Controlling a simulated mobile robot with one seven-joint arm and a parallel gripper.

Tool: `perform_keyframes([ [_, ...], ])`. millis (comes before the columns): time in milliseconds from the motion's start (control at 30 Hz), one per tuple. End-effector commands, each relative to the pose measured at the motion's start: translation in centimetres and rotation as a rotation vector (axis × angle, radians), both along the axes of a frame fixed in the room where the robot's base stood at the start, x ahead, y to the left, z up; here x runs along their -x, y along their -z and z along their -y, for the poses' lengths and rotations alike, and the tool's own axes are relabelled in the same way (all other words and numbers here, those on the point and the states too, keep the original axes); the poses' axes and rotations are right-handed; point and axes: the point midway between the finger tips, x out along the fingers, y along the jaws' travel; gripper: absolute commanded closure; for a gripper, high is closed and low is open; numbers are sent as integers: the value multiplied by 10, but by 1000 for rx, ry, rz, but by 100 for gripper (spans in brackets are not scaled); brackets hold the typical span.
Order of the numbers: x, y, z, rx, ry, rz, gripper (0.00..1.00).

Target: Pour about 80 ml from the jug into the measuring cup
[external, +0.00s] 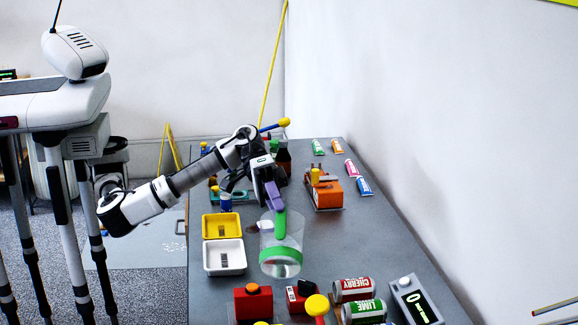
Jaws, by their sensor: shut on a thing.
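A clear, round vessel (268,232) with a green band around its lower part stands out in the middle of the table; it looks like the jug. A green upright handle (281,224) shows at its upper part. My gripper (272,192), with a purple finger, comes down from the upper left and is shut on the top of this handle. The vessel looks close to upright; whether its base touches the table is unclear. The level of any liquid in it is hard to read. I cannot pick out a separate measuring cup.
A yellow tray (222,217) and a white tray (208,258) lie left of the vessel. An orange machine (324,194) stands behind right. Cans (352,289), a red block (243,303) and a display reading 0 (417,305) are in front. Bare tabletop (345,245) lies to the right.

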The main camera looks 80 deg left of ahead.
Motion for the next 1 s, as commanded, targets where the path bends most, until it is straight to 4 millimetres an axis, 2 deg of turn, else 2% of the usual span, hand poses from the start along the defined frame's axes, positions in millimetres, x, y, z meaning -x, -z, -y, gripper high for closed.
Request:
perform_keyframes([
  [67, 0, -5, 1, -6, 1, 3, 100],
  [167, 4, -19, 11, -92, 7, 20, 100],
  [233, 5, -21, 18, -169, 4, 34, 100],
  [433, 5, -19, 30, -328, 1, 65, 100],
  [567, 6, -12, 32, -340, 0, 66, 100],
  [1000, 8, -16, 44, -455, -1, 88, 100],
])
